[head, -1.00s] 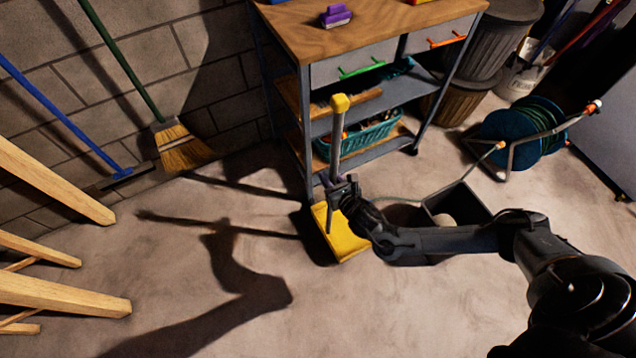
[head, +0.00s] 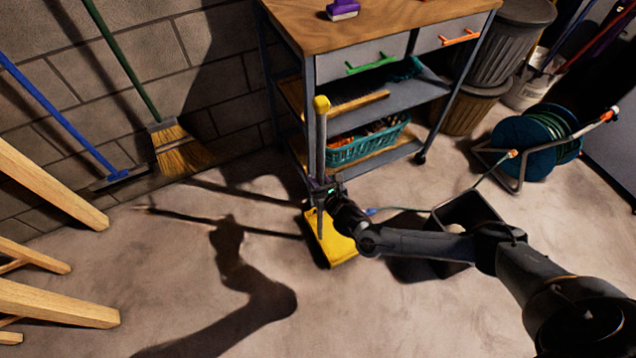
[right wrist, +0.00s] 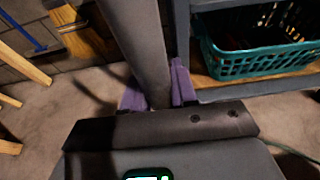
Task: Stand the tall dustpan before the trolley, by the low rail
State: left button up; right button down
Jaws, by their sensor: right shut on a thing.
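The tall dustpan has a yellow pan (head: 330,240), a grey upright handle and a yellow cap at its top. It stands close to upright before the trolley (head: 362,68), near the trolley's front left leg. I cannot tell whether the pan touches the floor. My right gripper (head: 322,192) is shut on the lower part of the grey handle; the handle also shows between the purple fingers in the right wrist view (right wrist: 143,50). The low rail cannot be made out clearly behind the dustpan. My left gripper is not in view.
A teal basket (head: 368,142) sits on the trolley's lower shelf. A black bin (head: 468,212) stands behind my right arm, and a hose reel (head: 535,140) is to the right. A broom (head: 180,148) leans on the wall at left. Wooden legs (head: 50,300) stand at far left.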

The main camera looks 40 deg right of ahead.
jog(key=shift+w+f, duration=0.1)
dwell(0.3)
jog(key=c, duration=0.9)
grip_release()
jog(key=shift+f, duration=0.1)
jog(key=shift+c, duration=0.2)
jog(key=shift+o, duration=0.3)
